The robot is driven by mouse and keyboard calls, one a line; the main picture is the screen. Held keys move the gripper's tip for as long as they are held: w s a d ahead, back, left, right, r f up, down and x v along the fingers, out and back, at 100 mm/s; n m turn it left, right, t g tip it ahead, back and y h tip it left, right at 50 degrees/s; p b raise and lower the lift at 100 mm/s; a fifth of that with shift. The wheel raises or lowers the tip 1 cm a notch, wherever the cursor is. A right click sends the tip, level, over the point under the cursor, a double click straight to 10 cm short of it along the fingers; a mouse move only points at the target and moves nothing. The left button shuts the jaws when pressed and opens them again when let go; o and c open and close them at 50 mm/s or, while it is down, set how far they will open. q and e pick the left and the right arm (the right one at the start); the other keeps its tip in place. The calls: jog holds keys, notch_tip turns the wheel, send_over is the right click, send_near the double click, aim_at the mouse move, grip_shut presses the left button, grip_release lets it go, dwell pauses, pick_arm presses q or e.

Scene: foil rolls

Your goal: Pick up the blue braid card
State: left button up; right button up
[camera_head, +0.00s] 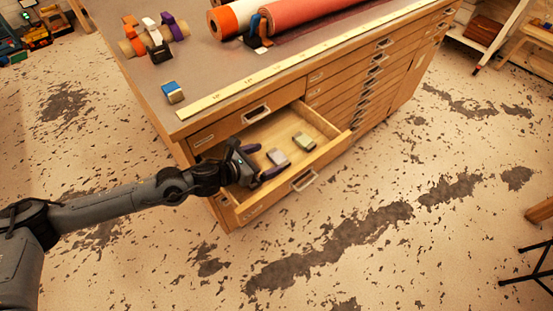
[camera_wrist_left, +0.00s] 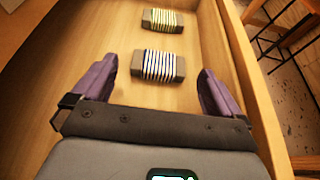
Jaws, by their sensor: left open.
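The blue braid card (camera_wrist_left: 158,65), a grey card wound with blue and white stripes, lies flat in the open drawer. In the head view it is the pale, greyish piece (camera_head: 278,157) just past my fingers. My left gripper (camera_head: 262,161) is open and empty, low in the drawer. In the left wrist view its purple fingers stand on either side of the card's near end, with a gap on both sides. I cannot tell how high the fingertips are above the drawer floor. My right gripper is not in view.
A second card with yellow-green winding (camera_wrist_left: 163,20) lies beyond the blue one, near the drawer wall (camera_head: 325,120). The wooden drawer walls stand close around my gripper. A small blue-topped block (camera_head: 172,92) and foil rolls (camera_head: 305,12) are on the cabinet top.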

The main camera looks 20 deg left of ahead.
aim_at(277, 156)
pick_arm(q)
jog(key=shift+x, duration=0.8)
jog(key=b+x, duration=0.1)
jog(key=x, duration=0.1)
jog(key=b+x, duration=0.1)
jog(key=shift+w+f, duration=0.2)
jog(key=shift+f, duration=0.35)
jog(key=shift+w+d+f, duration=0.1)
jog(key=shift+w+f, duration=0.2)
jog(key=shift+f, duration=0.1)
jog(key=c, duration=1.2)
jog(key=shift+o, duration=0.2)
jog(key=shift+w+r, duration=0.1)
jog(key=shift+r, duration=0.15)
jog(key=shift+d+r, duration=0.1)
jog(key=shift+r, duration=0.3)
grip_shut()
notch_tip(277, 156, up, 10)
jog(key=p, duration=0.3)
jog(key=shift+f, duration=0.25)
